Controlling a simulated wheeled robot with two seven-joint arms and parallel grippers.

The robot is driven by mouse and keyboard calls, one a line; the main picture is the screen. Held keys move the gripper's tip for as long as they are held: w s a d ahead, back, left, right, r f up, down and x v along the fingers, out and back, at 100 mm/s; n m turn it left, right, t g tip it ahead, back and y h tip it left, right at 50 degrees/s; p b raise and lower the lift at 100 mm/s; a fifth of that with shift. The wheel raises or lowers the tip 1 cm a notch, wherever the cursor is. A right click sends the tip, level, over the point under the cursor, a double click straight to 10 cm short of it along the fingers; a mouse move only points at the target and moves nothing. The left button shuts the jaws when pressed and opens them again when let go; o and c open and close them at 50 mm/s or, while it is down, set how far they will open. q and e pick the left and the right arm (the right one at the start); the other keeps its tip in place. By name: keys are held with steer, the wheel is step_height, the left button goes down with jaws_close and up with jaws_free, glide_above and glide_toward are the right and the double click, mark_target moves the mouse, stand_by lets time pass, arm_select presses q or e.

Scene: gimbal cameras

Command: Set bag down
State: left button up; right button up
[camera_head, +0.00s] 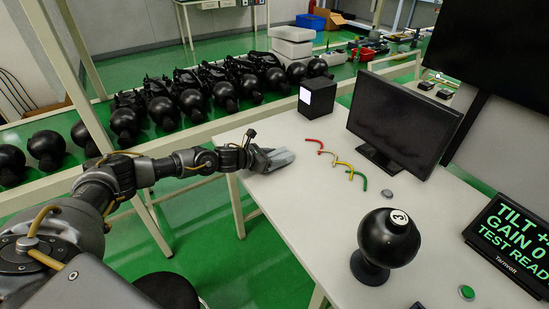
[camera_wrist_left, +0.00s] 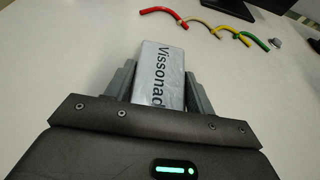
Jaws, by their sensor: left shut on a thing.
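A small grey-silver bag (camera_wrist_left: 162,72) printed "Vissonad" sits between the two fingers of my left gripper (camera_wrist_left: 158,90). I cannot tell whether the bag touches the tabletop. The fingers are shut on its sides. My right gripper is not in view.
Red, yellow and green curved pieces (camera_head: 342,163) lie beyond the bag. A black box with a white face (camera_head: 318,97), a monitor (camera_head: 400,118), a black ball on a stand (camera_head: 388,240) and a green-text display (camera_head: 512,243) stand on the table. The table's near-left area is clear.

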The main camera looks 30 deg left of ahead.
arm_select(q)
steer(key=o, duration=1)
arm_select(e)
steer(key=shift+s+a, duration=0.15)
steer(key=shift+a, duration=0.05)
arm_select(q)
steer(key=shift+s+a+r+p, duration=0.1)
steer(key=shift+r+p, duration=0.15)
steer(key=shift+p, duration=0.1)
steer(key=b+v, duration=0.1)
steer(key=v, duration=0.9)
steer(key=shift+s+a+f, duration=0.1)
steer(key=shift+s+a, duration=0.15)
steer(key=shift+s+a+b, duration=0.15)
steer(key=shift+s+b, duration=0.15)
steer(key=shift+s+r, duration=0.15)
steer(key=shift+r, duration=0.15)
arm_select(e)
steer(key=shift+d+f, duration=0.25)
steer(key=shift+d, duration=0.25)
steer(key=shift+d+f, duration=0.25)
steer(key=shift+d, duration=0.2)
arm_select(q)
steer(key=shift+a, duration=0.1)
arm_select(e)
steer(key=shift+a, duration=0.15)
